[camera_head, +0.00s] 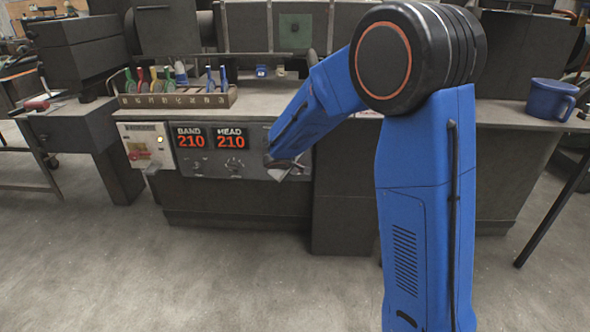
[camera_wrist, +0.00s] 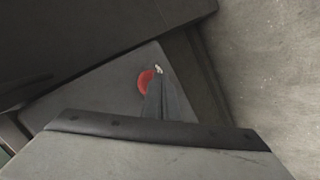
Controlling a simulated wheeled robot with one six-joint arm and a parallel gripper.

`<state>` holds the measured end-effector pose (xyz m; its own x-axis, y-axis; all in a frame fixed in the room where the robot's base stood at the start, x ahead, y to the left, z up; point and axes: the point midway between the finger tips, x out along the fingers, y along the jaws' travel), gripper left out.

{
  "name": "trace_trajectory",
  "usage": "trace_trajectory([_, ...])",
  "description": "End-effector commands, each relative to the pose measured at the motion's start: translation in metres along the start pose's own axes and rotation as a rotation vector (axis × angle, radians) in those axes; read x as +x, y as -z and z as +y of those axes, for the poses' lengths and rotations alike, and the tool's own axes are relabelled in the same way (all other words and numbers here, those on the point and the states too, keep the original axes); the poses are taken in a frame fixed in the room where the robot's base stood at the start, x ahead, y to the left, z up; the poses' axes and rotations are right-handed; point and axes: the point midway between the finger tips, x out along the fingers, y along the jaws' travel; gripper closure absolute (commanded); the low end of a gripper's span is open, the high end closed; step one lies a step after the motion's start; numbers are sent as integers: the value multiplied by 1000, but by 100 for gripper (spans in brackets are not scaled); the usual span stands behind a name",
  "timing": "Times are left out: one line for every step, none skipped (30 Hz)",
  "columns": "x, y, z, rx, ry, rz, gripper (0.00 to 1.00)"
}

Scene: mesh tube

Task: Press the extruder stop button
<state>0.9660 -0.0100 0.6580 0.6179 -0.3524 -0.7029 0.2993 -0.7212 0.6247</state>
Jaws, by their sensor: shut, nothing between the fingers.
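A red round button (camera_wrist: 146,82) shows in the wrist view on a grey panel face; I take it to be the extruder stop button. My gripper's dark tapered fingers (camera_wrist: 160,84) are together and empty, just right of the red button, covering part of its right edge. Whether they touch it I cannot tell. In the head view my gripper (camera_head: 281,171) is in front of the right part of the control panel (camera_head: 203,168), right of the HEAD display (camera_head: 230,139). The red button does not show there.
The BAND display (camera_head: 190,139) and a white switch box (camera_head: 147,146) with a red handle are further left. A tool rack (camera_head: 175,100) stands on the bench above. A blue mug (camera_head: 551,99) is at the right. A grey slab with a dark edge (camera_wrist: 150,132) fills the lower wrist view.

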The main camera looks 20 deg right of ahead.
Motion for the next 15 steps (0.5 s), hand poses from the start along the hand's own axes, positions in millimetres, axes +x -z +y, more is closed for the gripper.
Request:
trace_trajectory([0, 0, 0, 0, 0, 0, 100])
trace_trajectory([1, 0, 0, 0, 0, 0, 100])
trace_trajectory([1, 1, 1, 0, 0, 0, 100])
trace_trajectory([1, 1, 1, 0, 0, 0, 100])
trace_trajectory([1, 1, 1, 0, 0, 0, 100])
trace_trajectory([2, 1, 1, 0, 0, 0, 100])
trace_trajectory([2, 1, 1, 0, 0, 0, 100])
trace_trajectory([2, 1, 1, 0, 0, 0, 100])
trace_trajectory([2, 2, 2, 0, 0, 0, 100])
trace_trajectory([3, 2, 2, 0, 0, 0, 100])
trace_trajectory([3, 2, 2, 0, 0, 0, 100])
trace_trajectory([3, 2, 2, 0, 0, 0, 100])
trace_trajectory([3, 2, 2, 0, 0, 0, 100])
trace_trajectory([4, 2, 2, 0, 0, 0, 100])
trace_trajectory([4, 2, 3, 0, 0, 0, 100])
